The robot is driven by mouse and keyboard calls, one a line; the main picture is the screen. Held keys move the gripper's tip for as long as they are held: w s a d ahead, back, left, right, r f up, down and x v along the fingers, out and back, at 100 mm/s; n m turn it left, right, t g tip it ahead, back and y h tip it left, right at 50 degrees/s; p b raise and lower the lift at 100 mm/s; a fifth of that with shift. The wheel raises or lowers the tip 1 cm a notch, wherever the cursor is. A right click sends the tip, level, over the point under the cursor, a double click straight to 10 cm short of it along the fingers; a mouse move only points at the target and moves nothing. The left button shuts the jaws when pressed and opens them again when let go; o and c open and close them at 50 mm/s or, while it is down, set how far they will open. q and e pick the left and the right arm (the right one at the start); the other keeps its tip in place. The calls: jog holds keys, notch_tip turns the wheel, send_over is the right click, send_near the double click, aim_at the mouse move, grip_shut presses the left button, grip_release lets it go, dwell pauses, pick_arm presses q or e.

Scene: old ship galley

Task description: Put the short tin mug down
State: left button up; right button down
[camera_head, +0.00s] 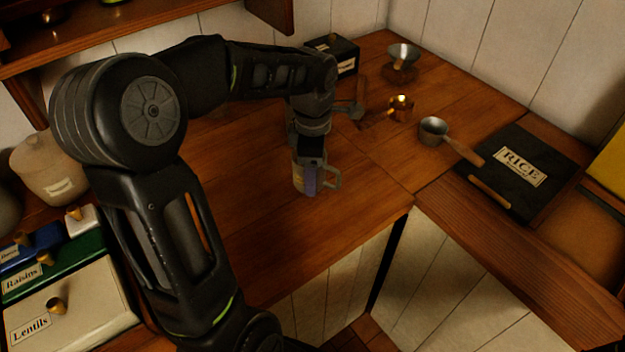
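The short tin mug (320,184) is grey, with its handle pointing right, in the middle of the head view. My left gripper (311,166) comes down over it from above and appears shut on it; the fingers are small and dark and partly hide the mug's rim and body. The mug is upright, over the wooden counter (260,215) near its inner corner. I cannot tell whether its base touches the wood. My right gripper is not in view.
A black rice box (516,170) lies further right. A dark box (335,54) is at the back. The counter left of the mug is clear.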

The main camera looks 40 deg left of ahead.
pick_arm(q)
jog(key=shift+f, duration=1.8)
jog(key=shift+f, duration=0.15)
jog(key=o, duration=1.8)
notch_tip(320, 180, up, 12)
jog(key=shift+s, duration=0.1)
